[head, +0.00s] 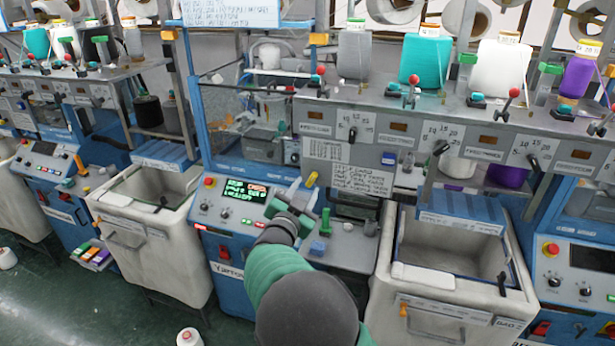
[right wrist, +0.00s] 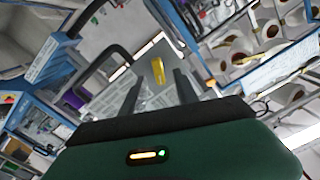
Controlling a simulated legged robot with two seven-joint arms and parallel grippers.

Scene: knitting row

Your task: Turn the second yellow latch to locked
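A small yellow latch (head: 311,179) stands on the machine between the lit control panel and the small work shelf. In the right wrist view the yellow latch (right wrist: 158,71) shows upright, beyond and between my two dark fingers. My right gripper (head: 303,191) is open and empty, close in front of the latch; its fingers (right wrist: 157,88) are apart. I cannot tell whether they touch it. Another yellow-orange latch (head: 404,311) is on the front of the right bin. My left gripper is not in view.
A control panel (head: 240,193) with a lit display is left of my gripper. Grey bins (head: 455,275) flank the machine. Levers and yarn cones line the rail above.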

